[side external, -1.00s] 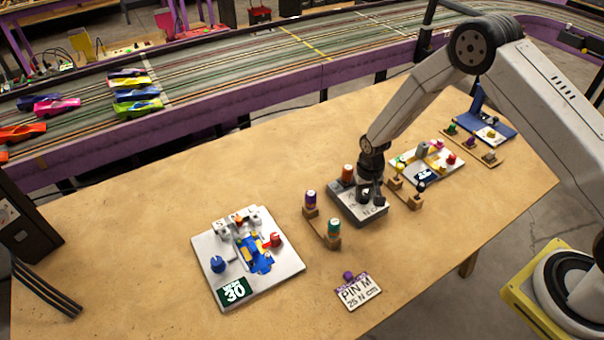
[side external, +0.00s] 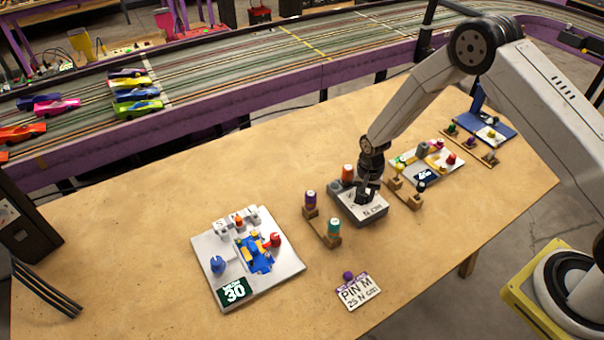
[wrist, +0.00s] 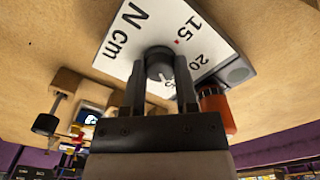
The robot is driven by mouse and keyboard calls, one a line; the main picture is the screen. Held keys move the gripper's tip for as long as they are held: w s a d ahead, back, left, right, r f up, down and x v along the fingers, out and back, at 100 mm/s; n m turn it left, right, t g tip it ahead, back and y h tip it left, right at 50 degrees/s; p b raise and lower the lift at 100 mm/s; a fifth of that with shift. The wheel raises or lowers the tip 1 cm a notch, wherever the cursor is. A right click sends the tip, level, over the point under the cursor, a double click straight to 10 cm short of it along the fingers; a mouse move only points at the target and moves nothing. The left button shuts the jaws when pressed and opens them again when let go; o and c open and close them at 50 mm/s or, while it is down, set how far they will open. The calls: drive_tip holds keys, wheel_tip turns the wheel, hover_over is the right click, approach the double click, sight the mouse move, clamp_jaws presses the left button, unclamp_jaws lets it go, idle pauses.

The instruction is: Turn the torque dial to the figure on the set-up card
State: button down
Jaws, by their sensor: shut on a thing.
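The torque dial is a dark round knob (wrist: 159,62) on a grey box with a white plate (wrist: 128,38). The plate reads N cm, 15 and 20, with another figure partly hidden by my fingers. A small red mark (wrist: 178,41) lies by the 15. My gripper (wrist: 160,72) is shut on the knob, one finger on each side. In the side view my gripper (side external: 367,192) points down at the box (side external: 352,208) and covers the knob. The set-up card (side external: 358,292) lies near the table's front edge and reads PIN M, 25 N cm.
An orange-capped piece (side external: 347,172) stands at the box's back; it also shows in the wrist view (wrist: 217,112). Wooden stands (side external: 322,232) (side external: 405,195) flank the box. A white fixture (side external: 210,250) marked 30 is at left. The table's left part is clear.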

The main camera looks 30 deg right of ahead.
drive_tip(key=shift+c, duration=1.9)
unclamp_jaws()
drive_tip(key=shift+r, duration=0.1)
drive_tip(key=shift+r, duration=3.85)
